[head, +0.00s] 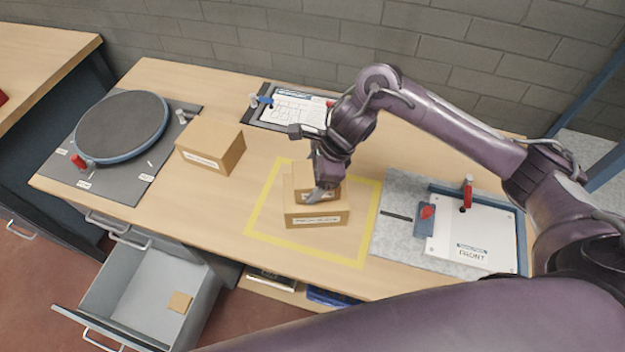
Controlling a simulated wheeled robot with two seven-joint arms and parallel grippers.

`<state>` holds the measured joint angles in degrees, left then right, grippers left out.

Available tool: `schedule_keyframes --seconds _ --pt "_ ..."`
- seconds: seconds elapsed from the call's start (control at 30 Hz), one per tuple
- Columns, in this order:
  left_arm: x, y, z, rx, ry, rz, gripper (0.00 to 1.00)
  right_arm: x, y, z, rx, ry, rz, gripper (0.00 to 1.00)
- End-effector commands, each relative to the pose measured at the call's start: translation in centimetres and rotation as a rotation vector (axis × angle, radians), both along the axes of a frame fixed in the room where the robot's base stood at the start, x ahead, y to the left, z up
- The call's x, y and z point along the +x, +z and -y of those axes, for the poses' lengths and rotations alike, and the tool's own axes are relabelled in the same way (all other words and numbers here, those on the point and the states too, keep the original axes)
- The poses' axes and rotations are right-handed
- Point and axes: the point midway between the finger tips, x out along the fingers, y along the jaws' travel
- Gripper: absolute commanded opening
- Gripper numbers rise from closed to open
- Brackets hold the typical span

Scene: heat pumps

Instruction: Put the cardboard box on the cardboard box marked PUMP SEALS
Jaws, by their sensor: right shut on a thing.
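A small cardboard box (301,182) sits on or just above a larger cardboard box (317,214) inside the yellow taped square; I cannot tell whether they touch. The lower box has a white label on its front, too small to read. My right gripper (318,186) comes down from above and is shut on the small box, covering part of it. Another labelled cardboard box (211,147) stands to the left on the bench, its label also unreadable. My left gripper is not in view.
A round turntable (122,128) is at the left of the bench (217,212). A clipboard with a sheet (291,106) lies at the back. A fixture with a white FRONT plate (470,240) is at the right. An open drawer (147,283) juts out at front left.

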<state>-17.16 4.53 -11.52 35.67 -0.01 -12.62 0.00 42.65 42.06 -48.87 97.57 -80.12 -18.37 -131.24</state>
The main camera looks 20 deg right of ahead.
Motion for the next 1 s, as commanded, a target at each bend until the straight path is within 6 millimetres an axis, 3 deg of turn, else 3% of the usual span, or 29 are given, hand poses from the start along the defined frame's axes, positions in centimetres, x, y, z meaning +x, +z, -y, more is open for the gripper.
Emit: schedule_keyframes --seconds 0.13,0.33,0.37,0.5,0.83,1.0 --pt "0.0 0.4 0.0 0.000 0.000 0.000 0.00 0.0 -1.3 0.0 0.000 -0.001 0.000 0.42" --pt "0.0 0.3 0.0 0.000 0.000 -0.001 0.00 0.0 -1.5 0.0 -0.001 -0.001 0.002 0.42" --pt "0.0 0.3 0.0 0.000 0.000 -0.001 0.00 0.0 -1.5 0.1 -0.001 0.000 0.001 0.71" --pt "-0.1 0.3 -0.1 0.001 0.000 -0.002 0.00 0.0 -1.5 0.1 -0.001 0.000 0.001 0.89" --pt "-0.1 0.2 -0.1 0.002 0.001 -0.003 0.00 0.0 -1.2 0.1 -0.001 0.000 0.003 0.90" --pt "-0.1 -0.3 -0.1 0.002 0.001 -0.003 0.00 0.0 0.6 0.9 0.000 -0.001 0.007 0.90"
